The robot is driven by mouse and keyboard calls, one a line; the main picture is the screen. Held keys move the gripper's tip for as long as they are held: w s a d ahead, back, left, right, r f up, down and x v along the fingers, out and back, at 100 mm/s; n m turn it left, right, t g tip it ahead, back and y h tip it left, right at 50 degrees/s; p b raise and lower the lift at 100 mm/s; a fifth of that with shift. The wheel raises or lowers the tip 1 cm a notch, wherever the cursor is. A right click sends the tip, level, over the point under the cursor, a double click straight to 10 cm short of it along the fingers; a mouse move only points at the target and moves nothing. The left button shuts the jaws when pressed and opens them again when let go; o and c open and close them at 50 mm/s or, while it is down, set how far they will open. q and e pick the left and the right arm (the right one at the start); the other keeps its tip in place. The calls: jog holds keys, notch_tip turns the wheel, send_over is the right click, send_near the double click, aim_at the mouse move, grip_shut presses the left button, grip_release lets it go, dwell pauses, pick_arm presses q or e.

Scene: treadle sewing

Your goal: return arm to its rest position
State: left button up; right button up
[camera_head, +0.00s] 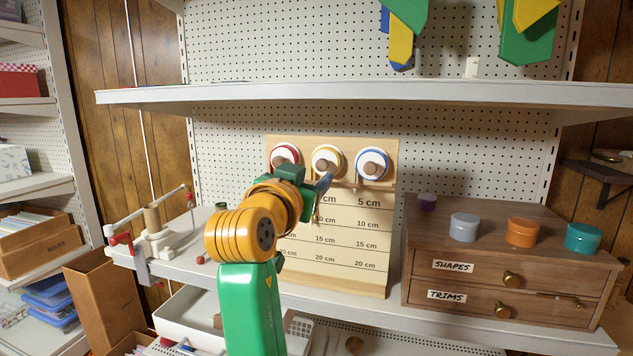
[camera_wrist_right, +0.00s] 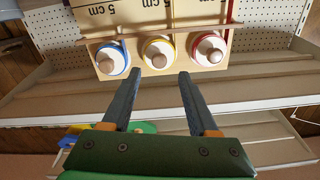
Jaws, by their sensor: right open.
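My right arm, green and orange, reaches up in the middle of the head view. Its gripper (camera_head: 325,183) is in front of the wooden measuring board (camera_head: 350,230), just below the spools. In the right wrist view the two grey fingers (camera_wrist_right: 160,82) stand apart with nothing between them. The board carries a red-rimmed spool (camera_head: 285,155), a yellow-rimmed spool (camera_head: 326,159) and a blue-rimmed spool (camera_head: 372,163), each with a wooden knob. The wrist view shows them upside down, beyond the fingertips. The arm hides part of the board's left side. My left gripper is out of view.
A shelf (camera_head: 350,94) runs above the board. A wooden drawer cabinet (camera_head: 510,265) with several round tins stands to the right. A white clamp device with a thread spool (camera_head: 152,220) is at the left. A white tray (camera_head: 185,318) lies below.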

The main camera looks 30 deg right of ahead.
jog(key=shift+s+a, duration=0.2)
jog(key=shift+s, duration=0.05)
